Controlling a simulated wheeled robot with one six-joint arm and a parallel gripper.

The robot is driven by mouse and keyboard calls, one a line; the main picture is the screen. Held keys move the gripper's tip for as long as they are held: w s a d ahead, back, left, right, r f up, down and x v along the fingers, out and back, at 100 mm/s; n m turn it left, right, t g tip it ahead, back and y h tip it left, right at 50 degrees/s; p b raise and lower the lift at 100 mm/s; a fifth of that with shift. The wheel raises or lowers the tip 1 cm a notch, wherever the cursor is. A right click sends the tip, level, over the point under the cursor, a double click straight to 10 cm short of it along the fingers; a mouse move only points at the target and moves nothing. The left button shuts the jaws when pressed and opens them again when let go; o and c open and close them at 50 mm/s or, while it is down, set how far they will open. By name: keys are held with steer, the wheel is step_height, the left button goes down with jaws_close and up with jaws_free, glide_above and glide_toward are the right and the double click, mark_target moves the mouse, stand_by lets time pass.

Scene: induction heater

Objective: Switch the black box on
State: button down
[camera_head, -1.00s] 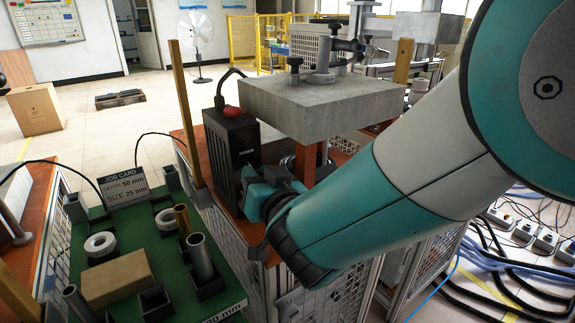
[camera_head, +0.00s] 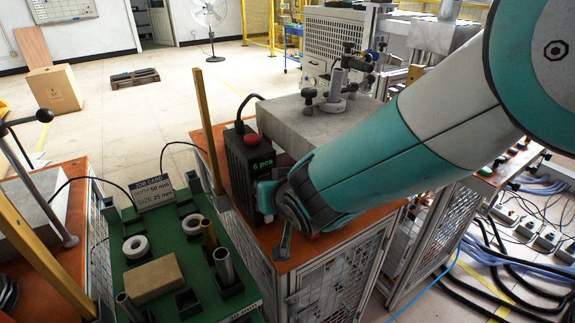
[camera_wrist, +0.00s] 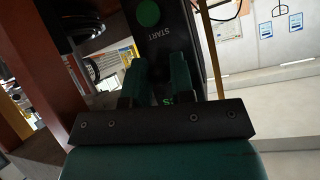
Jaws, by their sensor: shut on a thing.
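The black box (camera_head: 240,170) stands on the orange tabletop, with a red knob (camera_head: 252,139) on top and green text reading "6 pcs" (camera_head: 263,164) on its lit display. In the wrist view, the black box (camera_wrist: 178,48) fills the space beyond the fingers and bears a round green START button (camera_wrist: 148,13). My gripper (camera_wrist: 155,72) is at the box's face, shut on a dark part between its fingers; that part is mostly hidden. In the head view, my gripper (camera_head: 266,194) is low in front of the box, partly covered by my wrist.
A grey block (camera_head: 318,122) with metal fittings stands behind and right of the box. A green tray (camera_head: 185,240) with a job card, rings, tubes and a tan block lies at left. A yellow post (camera_head: 207,130) rises left of the box. Cables cover the floor at right.

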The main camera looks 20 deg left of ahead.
steer(key=shift+w+a+r+g+h+p, duration=0.1)
steer(key=shift+r+g+h+p, duration=0.35)
steer(key=shift+p, duration=0.45)
steer(key=shift+w+a+r+g+h+p, duration=0.1)
steer(key=shift+r+g+h+p, duration=0.15)
steer(key=shift+g+h+p, duration=0.45)
steer(key=shift+h+p, duration=0.25)
steer(key=shift+p, duration=0.1)
steer(key=c, duration=1)
jaws_free()
steer(key=shift+s, duration=0.1)
steer(key=shift+f, duration=0.1)
